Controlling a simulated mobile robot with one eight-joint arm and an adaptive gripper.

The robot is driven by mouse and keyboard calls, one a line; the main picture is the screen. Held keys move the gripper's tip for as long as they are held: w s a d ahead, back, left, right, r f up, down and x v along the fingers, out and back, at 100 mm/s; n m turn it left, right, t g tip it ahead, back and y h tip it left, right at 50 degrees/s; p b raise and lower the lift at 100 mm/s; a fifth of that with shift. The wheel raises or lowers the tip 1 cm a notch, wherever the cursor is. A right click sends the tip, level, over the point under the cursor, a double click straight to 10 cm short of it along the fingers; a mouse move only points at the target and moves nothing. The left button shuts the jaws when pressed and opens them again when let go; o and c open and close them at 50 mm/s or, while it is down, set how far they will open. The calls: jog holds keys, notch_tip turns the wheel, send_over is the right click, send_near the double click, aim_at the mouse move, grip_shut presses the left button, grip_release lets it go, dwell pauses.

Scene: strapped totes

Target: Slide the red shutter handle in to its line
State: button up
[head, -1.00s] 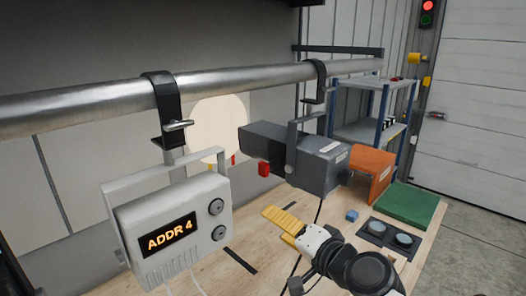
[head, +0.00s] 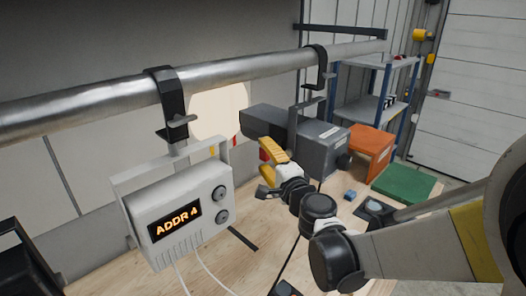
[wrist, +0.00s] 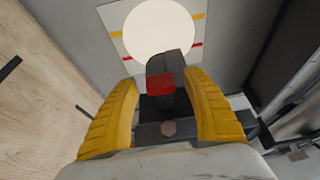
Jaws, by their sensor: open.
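The red shutter handle (wrist: 160,83) sticks out of the dark grey lamp (head: 304,140) that hangs from the pipe. In the wrist view it shows between the two yellow fingers of my gripper (wrist: 160,78), with space on both sides. In the head view my gripper (head: 270,153) is up beside the lamp's near side, and its fingers mostly hide the handle. My gripper is open and holds nothing. A round light spot (wrist: 158,32) falls on a pale panel with yellow and red line marks.
The metal pipe (head: 232,76) runs above. A white box reading ADDR 4 (head: 178,222) hangs at left. A shelf (head: 365,100) stands behind.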

jog(key=shift+w+a, duration=0.25)
jog(key=shift+w, duration=0.4)
grip_shut()
jog(key=w+d, duration=0.2)
jog(key=shift+w+d+b, duration=0.3)
jog(key=shift+d, duration=0.05)
grip_release()
jog(key=shift+a, duration=0.1)
